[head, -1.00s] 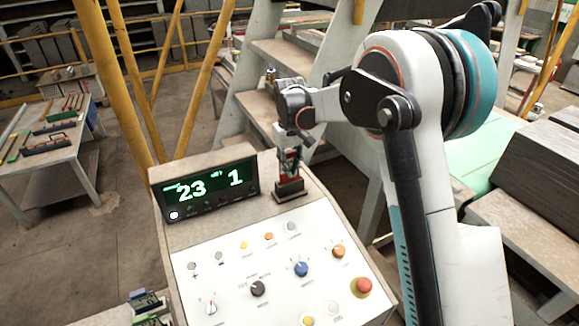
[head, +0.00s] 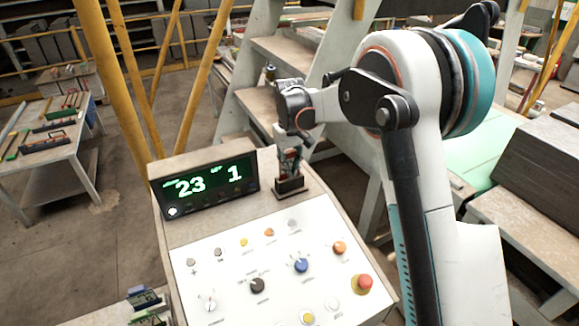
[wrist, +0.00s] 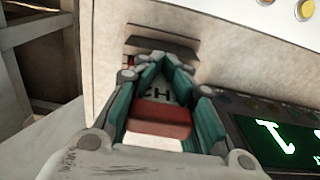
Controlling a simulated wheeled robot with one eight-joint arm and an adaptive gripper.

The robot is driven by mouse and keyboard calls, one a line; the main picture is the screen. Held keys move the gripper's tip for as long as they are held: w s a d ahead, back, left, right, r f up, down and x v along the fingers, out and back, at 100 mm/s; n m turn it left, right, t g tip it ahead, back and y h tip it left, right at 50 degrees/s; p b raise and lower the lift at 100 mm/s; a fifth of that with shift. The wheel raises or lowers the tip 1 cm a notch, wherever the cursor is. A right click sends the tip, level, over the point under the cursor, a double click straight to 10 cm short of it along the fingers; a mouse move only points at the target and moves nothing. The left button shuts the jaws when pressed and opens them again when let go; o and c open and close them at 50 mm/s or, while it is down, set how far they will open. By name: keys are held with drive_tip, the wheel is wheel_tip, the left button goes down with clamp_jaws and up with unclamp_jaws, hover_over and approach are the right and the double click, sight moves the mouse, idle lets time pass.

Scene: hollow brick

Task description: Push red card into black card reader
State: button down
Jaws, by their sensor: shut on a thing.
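The black card reader (head: 290,187) stands on the sloping console top, to the right of the green display. My gripper (head: 289,167) is right above it, pointing down. In the wrist view my gripper (wrist: 160,62) has its teal fingers closed together on the red card (wrist: 160,122). The card shows a red band and a pale part with dark lettering between the fingers. The reader shows there as dark strips (wrist: 160,47) just beyond the fingertips. The fingers hide the card's far edge, so I cannot tell how deep it sits in the slot.
The console's white panel (head: 270,270) carries several knobs and buttons, including a red mushroom button (head: 362,285). The lit display (head: 205,187) is close to the left of the reader. Yellow posts (head: 115,85) and pale stairs (head: 275,105) stand behind the console. A tool table (head: 50,140) is at left.

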drive_tip(key=shift+f+b, duration=0.45)
drive_tip(key=shift+f, duration=0.3)
drive_tip(key=c, duration=1.3)
unclamp_jaws()
wheel_tip(320, 180, up, 12)
drive_tip(key=shift+r, duration=0.1)
